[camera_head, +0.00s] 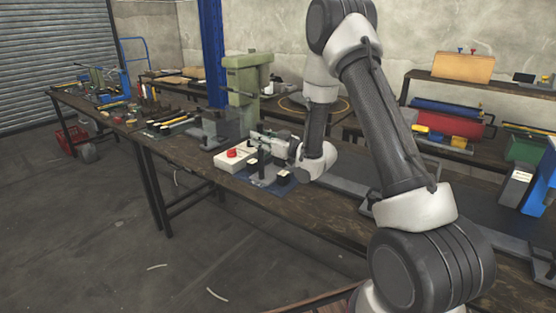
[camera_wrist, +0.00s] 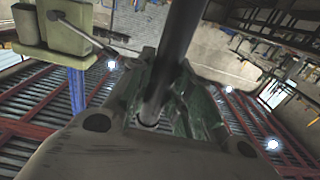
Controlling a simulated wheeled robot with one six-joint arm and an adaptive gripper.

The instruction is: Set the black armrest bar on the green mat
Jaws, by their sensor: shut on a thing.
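In the wrist view my gripper (camera_wrist: 168,98) is shut on a dark round bar (camera_wrist: 178,42), which looks like the black armrest bar. The bar runs from between the fingers up past the top edge, slightly tilted in the picture. In the head view my gripper (camera_head: 274,143) is small, over the workbench beside a green press, pointing left. An upright dark post shows just below it; I cannot tell whether this is the held bar or part of a fixture. I cannot make out a green mat in either view.
A green press (camera_head: 246,88) stands behind my gripper. A white box with a red button (camera_head: 233,158) and a dark blue mat (camera_head: 257,183) with small black parts lie close below. Tools crowd the workbench (camera_head: 150,137) to the left.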

